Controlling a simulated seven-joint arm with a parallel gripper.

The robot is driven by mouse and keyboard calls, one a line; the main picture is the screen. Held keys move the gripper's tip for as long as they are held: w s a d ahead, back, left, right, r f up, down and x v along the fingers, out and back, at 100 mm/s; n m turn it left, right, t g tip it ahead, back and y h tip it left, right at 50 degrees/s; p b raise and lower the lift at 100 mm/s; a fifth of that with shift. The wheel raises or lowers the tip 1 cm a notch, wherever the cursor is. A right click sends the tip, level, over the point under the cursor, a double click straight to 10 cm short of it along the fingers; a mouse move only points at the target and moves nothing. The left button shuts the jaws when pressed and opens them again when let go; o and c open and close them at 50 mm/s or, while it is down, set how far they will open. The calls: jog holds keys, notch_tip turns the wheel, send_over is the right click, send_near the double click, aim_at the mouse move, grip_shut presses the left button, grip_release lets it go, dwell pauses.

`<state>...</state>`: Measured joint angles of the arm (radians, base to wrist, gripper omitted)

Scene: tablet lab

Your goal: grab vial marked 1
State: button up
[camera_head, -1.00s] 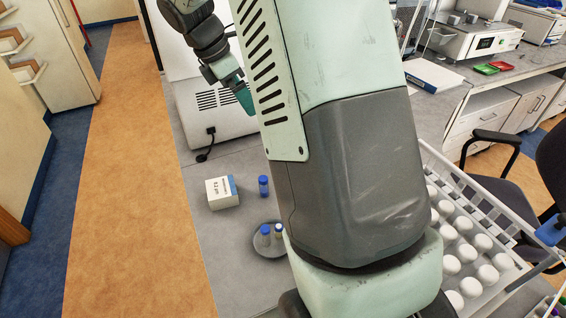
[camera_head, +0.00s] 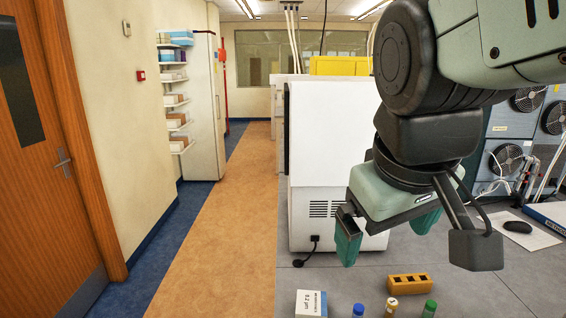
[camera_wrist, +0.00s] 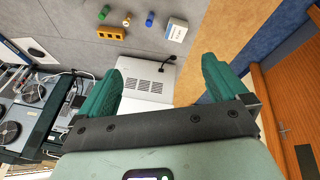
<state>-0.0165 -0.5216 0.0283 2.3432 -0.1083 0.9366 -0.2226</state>
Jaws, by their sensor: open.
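Three small vials stand at the bottom edge of the head view: one with a blue cap (camera_head: 358,310), one with a whitish cap and amber body (camera_head: 391,306), and one with a green cap (camera_head: 430,307). The wrist view shows the blue one (camera_wrist: 150,18), the amber one (camera_wrist: 127,20) and the green one (camera_wrist: 103,12) at the top. No number is readable on any of them. My gripper (camera_head: 386,248) is open and empty, above the bench and beyond the vials; its green fingers (camera_wrist: 163,65) spread wide in the wrist view.
A yellow rack with holes (camera_head: 408,288) lies behind the vials. A white labelled box (camera_head: 311,303) stands left of them. A white machine (camera_head: 312,225) with a cable stands behind my gripper. Grey bench (camera_head: 480,285) is clear to the right; the aisle floor is at left.

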jog(key=s+m, duration=0.2)
jog(key=s, duration=0.1)
jog(key=s+a+f+m+t+y, duration=0.1)
jog(key=s, duration=0.1)
jog(key=c, duration=0.8)
jog(key=shift+o, duration=0.2)
jog(key=shift+w, duration=0.1)
